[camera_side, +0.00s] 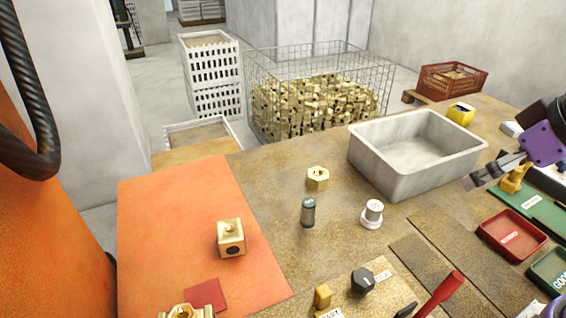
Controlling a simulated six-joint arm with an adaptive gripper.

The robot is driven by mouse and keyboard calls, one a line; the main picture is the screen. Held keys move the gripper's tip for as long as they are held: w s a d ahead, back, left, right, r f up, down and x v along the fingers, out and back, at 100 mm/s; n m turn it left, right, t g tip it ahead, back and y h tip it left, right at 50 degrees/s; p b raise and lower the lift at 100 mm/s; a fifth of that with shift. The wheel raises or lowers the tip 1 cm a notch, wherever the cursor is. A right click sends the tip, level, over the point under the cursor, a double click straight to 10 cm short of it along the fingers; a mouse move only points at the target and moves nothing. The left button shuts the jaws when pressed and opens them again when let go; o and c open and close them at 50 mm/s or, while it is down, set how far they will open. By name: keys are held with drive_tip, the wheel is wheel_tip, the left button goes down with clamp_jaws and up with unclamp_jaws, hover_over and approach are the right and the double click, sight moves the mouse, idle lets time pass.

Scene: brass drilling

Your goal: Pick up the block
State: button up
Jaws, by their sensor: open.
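A brass block (231,240), a cube with a round hole in its front face and a feature on top, sits upright on the orange mat (165,222) at the left of the bench. My gripper (482,181) is at the right edge of the view, beside the grey tray's right end and far from the block. It is open and I see nothing held in it. A brass piece (514,178) shows just behind the fingers on a green plate; part of it is hidden.
A brass hex nut (318,178), a dark green cylinder (308,212) and a white knob-like part (373,211) stand mid-bench. A red-handled tool (440,292) lies at the front. Red (512,236) and green bins are at right.

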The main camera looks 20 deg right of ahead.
drive_tip(key=n+g+y, duration=0.4)
drive_tip(key=n, duration=1)
hover_over(232, 229)
drive_tip(key=s+d, duration=0.1)
drive_tip(key=d, duration=0.6)
wheel_tip(232, 229, down, 5)
drive_tip(key=shift+n+g, duration=0.4)
drive_tip(key=shift+n, duration=0.5)
drive_tip(key=a+f, duration=0.1)
drive_tip(key=f, duration=0.1)
drive_tip(key=a+f, duration=0.4)
drive_tip(key=shift+w+f, duration=0.2)
drive_tip(key=shift+f, duration=0.1)
drive_tip(key=x, duration=0.5)
drive_tip(key=shift+w+a+f, duration=0.2)
drive_tip(key=shift+a+f, duration=0.05)
drive_tip(key=shift+a, duration=0.1)
drive_tip(key=shift+y, duration=0.3)
drive_tip(key=c, duration=1.5)
